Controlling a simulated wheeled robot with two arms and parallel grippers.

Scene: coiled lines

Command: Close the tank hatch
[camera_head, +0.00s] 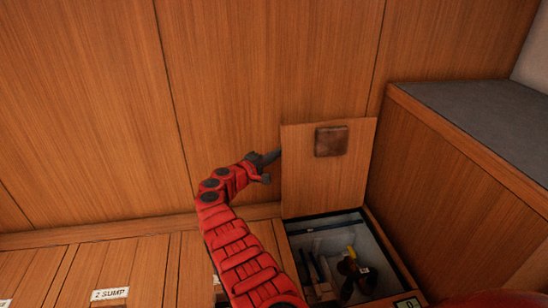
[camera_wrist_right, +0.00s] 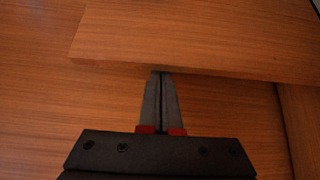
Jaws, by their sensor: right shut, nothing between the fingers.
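The hatch lid (camera_head: 318,185) is a wooden panel with a dark brown square patch (camera_head: 331,141). It stands raised at the back of the open tank hatch (camera_head: 291,245). My right gripper (camera_head: 279,153) is at the lid's left edge, its fingertips at or just behind that edge. In the right wrist view my right gripper (camera_wrist_right: 160,73) is shut and empty, and its tips meet the edge of a wooden board (camera_wrist_right: 200,42), which appears to be the lid. I cannot tell whether they touch. My left gripper is not in view.
Several items, some with yellow and red parts, lie inside the open tank (camera_head: 355,270). A wooden bench with a grey top (camera_head: 480,115) stands close on the right. A wooden wall (camera_head: 270,60) is behind. Floor panels with a "2 SUMP" label (camera_head: 110,294) lie left.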

